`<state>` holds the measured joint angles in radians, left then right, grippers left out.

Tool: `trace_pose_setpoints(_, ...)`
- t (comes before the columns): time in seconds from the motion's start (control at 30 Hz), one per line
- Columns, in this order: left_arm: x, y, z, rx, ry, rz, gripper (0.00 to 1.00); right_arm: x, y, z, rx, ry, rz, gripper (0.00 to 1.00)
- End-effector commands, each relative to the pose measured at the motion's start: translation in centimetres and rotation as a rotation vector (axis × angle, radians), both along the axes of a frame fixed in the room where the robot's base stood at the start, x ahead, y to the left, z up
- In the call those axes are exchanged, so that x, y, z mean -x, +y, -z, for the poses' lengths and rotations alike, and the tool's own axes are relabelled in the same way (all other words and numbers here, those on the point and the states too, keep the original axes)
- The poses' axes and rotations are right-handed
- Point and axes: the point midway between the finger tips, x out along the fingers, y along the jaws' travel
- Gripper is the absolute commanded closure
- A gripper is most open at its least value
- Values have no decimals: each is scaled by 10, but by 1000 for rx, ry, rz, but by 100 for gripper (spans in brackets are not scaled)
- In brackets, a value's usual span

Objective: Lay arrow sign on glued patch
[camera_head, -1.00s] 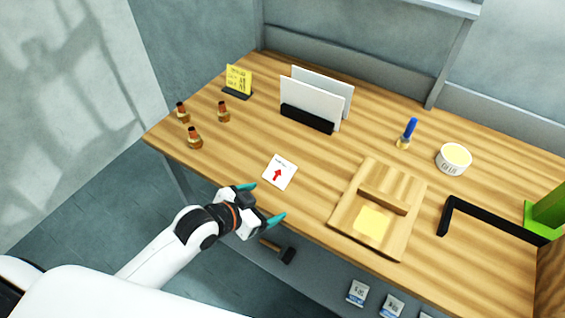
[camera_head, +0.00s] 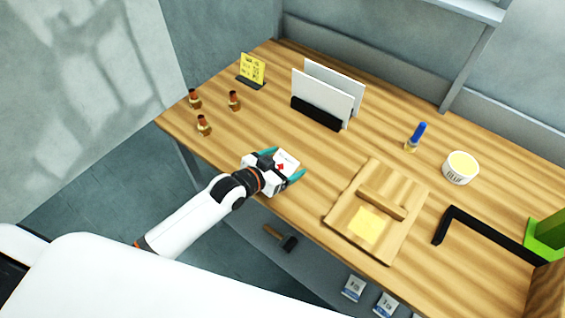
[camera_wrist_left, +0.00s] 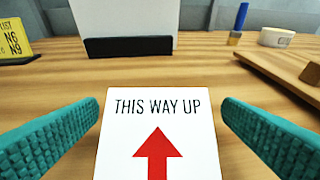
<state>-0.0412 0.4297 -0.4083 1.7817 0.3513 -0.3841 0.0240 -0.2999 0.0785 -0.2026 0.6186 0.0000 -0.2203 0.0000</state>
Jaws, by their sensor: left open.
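The arrow sign (camera_head: 287,160) is a white card with a red arrow, lying on the table near its front edge. In the left wrist view the sign (camera_wrist_left: 158,125) reads "THIS WAY UP". My left gripper (camera_head: 282,167) is open, with one teal finger on each side of the sign. In the wrist view gaps show between the fingers and the card. The glued patch (camera_head: 367,224) is a pale yellow square on the wooden board (camera_head: 346,208), to the right of the gripper. My right gripper is not in view.
A wooden bar (camera_head: 382,203) lies on the board behind the patch. A glue tub (camera_head: 460,168), a blue-handled brush (camera_head: 416,136) and a black angle bracket (camera_head: 485,232) stand to the right. A card holder (camera_head: 318,113) is behind the sign. Table between sign and board is clear.

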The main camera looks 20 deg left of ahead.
Motion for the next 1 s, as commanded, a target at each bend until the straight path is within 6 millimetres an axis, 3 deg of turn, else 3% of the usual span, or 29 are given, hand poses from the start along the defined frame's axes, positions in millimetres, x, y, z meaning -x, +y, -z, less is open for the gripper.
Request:
trace_pose_setpoints(0.2, -24, -10, 8, 1, 1, -2, 11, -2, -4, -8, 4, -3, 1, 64)
trace_pose_setpoints(0.5, -27, -12, 11, 0, 0, -1, 13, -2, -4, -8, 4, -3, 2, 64)
trace_pose_setpoints(0.8, -27, -11, 11, 0, 1, -1, 59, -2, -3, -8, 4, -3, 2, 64)
trace_pose_setpoints(1.0, -27, -11, 10, 0, 0, -1, 63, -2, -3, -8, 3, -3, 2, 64)
